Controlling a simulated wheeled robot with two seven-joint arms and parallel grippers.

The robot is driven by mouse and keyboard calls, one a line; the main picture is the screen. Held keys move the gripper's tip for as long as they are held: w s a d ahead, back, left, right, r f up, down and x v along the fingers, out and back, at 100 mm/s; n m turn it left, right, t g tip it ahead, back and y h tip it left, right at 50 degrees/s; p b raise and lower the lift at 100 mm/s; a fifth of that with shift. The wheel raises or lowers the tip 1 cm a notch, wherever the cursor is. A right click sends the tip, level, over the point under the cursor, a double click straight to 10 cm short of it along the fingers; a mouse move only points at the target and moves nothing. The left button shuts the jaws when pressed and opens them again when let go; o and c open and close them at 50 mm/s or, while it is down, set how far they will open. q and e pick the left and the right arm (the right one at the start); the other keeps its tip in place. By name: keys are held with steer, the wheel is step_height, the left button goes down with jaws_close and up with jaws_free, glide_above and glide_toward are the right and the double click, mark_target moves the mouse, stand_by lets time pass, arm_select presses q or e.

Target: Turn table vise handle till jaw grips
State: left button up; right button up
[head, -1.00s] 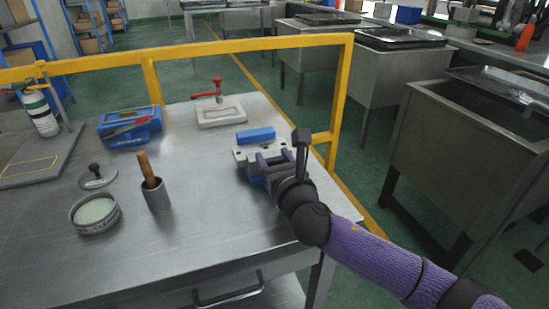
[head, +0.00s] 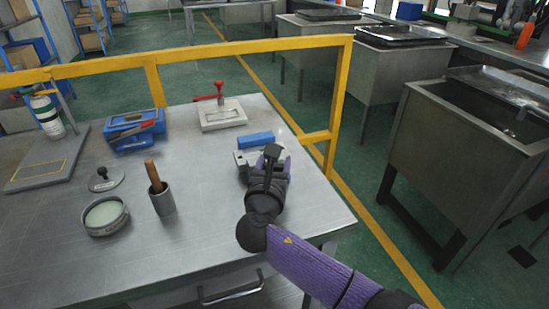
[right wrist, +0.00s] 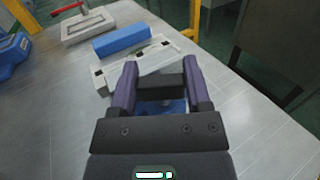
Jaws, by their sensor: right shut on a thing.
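The table vise (head: 247,157), pale grey with blue parts, stands near the right edge of the steel table; its pale top also shows in the right wrist view (right wrist: 143,66). A blue block (head: 256,139) lies along its far side, also in the right wrist view (right wrist: 122,42); whether it is part of the vise I cannot tell. My right gripper (right wrist: 160,80), with purple fingers, is shut on the dark vise handle (right wrist: 161,86) at the near side. In the head view my wrist hides the handle and the near jaw. My left gripper is out of view.
The steel table (head: 120,255) also bears a cup with a wooden-handled tool (head: 162,200), a round dish (head: 106,215), a blue case (head: 134,130) and a red-handled clamp frame (head: 221,114). A yellow rail (head: 341,100) runs behind and right. The table's front middle is clear.

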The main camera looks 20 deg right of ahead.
steer(key=shift+a+m+g+h, duration=0.1)
steer(key=shift+m+g+h, duration=0.7)
steer(key=shift+h, duration=0.4)
steer(key=shift+f+m+g+h+b, duration=0.15)
steer(key=shift+m+g+h+b, duration=0.3)
steer(key=shift+m+g+h, duration=0.5)
steer(key=m+g+h+b, duration=0.3)
steer(key=shift+f, duration=0.1)
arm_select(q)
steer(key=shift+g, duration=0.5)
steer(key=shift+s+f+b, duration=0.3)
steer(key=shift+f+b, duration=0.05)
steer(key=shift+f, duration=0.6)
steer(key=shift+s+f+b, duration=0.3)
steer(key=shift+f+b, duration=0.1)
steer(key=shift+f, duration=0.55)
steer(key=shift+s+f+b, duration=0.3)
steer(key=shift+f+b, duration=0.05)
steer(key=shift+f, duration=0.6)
arm_select(e)
steer(key=shift+r+m+g+h, duration=0.2)
steer(key=shift+m+g+h, duration=0.5)
steer(key=shift+g, duration=0.65)
steer(key=o, duration=1.3)
